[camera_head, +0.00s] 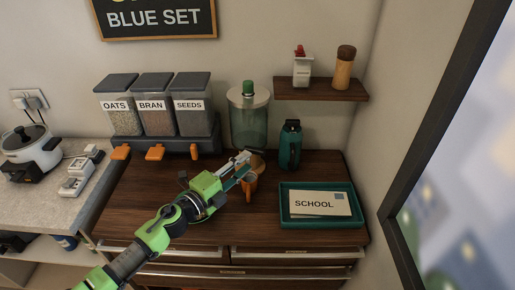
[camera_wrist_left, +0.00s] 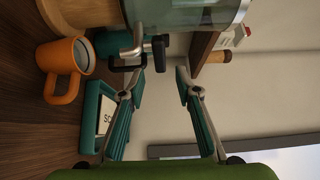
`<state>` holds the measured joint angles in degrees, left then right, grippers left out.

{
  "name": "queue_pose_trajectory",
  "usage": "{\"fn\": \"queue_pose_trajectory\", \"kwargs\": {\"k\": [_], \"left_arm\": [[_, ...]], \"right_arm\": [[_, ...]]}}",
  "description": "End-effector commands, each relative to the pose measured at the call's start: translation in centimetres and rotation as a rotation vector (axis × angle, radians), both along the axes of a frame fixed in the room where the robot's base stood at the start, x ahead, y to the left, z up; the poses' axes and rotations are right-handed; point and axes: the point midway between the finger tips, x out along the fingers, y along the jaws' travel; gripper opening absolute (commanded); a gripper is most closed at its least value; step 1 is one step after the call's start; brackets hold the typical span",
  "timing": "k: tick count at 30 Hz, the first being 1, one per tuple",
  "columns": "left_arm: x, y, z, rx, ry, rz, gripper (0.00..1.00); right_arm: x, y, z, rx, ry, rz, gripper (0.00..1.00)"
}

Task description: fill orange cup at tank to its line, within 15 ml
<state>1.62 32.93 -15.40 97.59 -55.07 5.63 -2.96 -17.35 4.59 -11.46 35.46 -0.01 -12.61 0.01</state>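The orange cup (camera_head: 249,186) stands upright on the wooden counter in front of the tank (camera_head: 247,125), partly hidden by my left gripper (camera_head: 241,164). The tank is greenish glass with a pale lid and green knob. In the wrist view, which is turned sideways, the cup (camera_wrist_left: 58,57) stands below the tank (camera_wrist_left: 195,12) and its metal tap (camera_wrist_left: 135,48) with a black lever (camera_wrist_left: 158,52). The cup's inside looks grey; I cannot read a level or line. My left gripper (camera_wrist_left: 160,78) is open and empty, its fingertips near the lever. My right gripper is out of view.
A teal tray (camera_head: 283,216) with a SCHOOL card lies to the right. A dark green bottle (camera_head: 290,145) stands behind it. Grain dispensers (camera_head: 155,108) stand left of the tank. A wall shelf (camera_head: 320,89) holds two items. The front left counter is mostly clear.

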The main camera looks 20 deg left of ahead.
Motion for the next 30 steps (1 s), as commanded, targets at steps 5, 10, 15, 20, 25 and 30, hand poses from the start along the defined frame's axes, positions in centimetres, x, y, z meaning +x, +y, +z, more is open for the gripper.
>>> {"fn": "queue_pose_trajectory", "kwargs": {"k": [5, 10, 15, 20, 25, 30], "left_arm": [[3.6, -1.5, 0.3, -0.003, -0.002, 0.002, 0.31], [5.8, -2.4, 0.1, -0.004, -0.001, 0.001, 0.31], [6.9, -2.9, 0.0, -0.002, 0.001, 0.001, 0.31], [7.0, -3.0, 0.0, -0.002, 0.001, 0.0, 0.31], [7.0, -2.9, 0.0, -0.002, 0.001, 0.0, 0.25], [7.0, -2.9, 0.0, -0.002, 0.001, 0.001, 0.0]], "right_arm": [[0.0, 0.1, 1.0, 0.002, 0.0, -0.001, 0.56], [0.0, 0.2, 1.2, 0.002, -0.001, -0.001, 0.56], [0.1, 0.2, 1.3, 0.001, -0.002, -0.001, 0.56], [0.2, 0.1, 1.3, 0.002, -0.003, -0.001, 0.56], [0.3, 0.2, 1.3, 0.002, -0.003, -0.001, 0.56], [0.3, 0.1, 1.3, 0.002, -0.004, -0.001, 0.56]]}}
